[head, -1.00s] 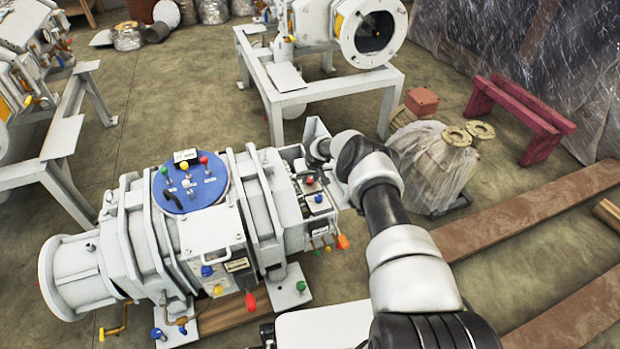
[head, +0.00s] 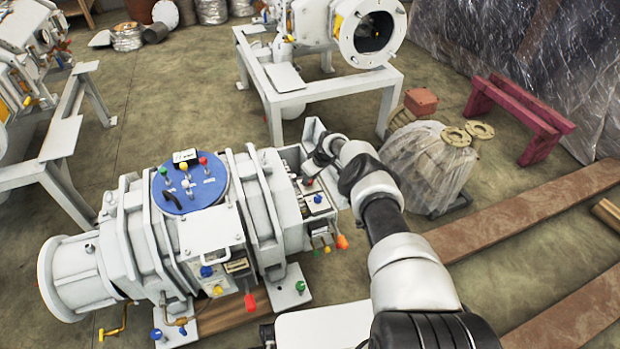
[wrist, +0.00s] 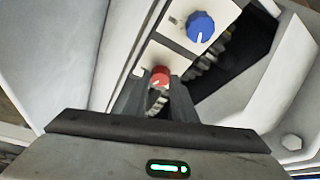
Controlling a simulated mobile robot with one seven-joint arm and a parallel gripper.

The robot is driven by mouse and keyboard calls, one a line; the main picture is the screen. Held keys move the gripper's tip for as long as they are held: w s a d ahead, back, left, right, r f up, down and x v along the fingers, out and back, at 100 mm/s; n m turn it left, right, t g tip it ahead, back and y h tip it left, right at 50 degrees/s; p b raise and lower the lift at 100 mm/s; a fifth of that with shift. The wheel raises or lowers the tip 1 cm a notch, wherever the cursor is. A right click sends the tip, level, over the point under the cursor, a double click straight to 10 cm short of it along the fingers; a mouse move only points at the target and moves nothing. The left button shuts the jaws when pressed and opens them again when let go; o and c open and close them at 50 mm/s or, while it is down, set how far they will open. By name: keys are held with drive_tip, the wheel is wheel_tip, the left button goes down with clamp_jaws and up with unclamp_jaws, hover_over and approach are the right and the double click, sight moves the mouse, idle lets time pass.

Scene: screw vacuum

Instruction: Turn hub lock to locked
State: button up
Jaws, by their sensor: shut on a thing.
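The white machine (head: 215,235) stands in the middle left of the head view, with its open end compartment under my gripper (head: 312,170). In the wrist view my gripper (wrist: 157,95) is shut on a red knob (wrist: 160,75) with a white mark, on a pale panel. A blue knob (wrist: 201,27) with a white pointer line sits just beyond it on a pale plate. I see no readable label telling which knob is the hub lock. The gripped knob is not clearly visible from the head.
Pale compartment walls (wrist: 75,50) flank my gripper closely, with a dark recess (wrist: 240,80) on the right. A blue round panel (head: 190,183) tops the machine. A wrapped bundle (head: 428,170) stands right of my arm. Floor beams (head: 530,215) lie further right.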

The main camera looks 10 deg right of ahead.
drive_tip(key=o, duration=1)
drive_tip(key=shift+o, duration=0.2)
drive_tip(key=shift+d+r+p, duration=0.1)
drive_tip(key=shift+r+p, duration=0.4)
drive_tip(key=shift+r, duration=0.05)
drive_tip(key=p+v, duration=0.8)
drive_tip(key=v, duration=0.8)
drive_tip(key=shift+s, duration=0.2)
drive_tip(key=shift+r, duration=0.3)
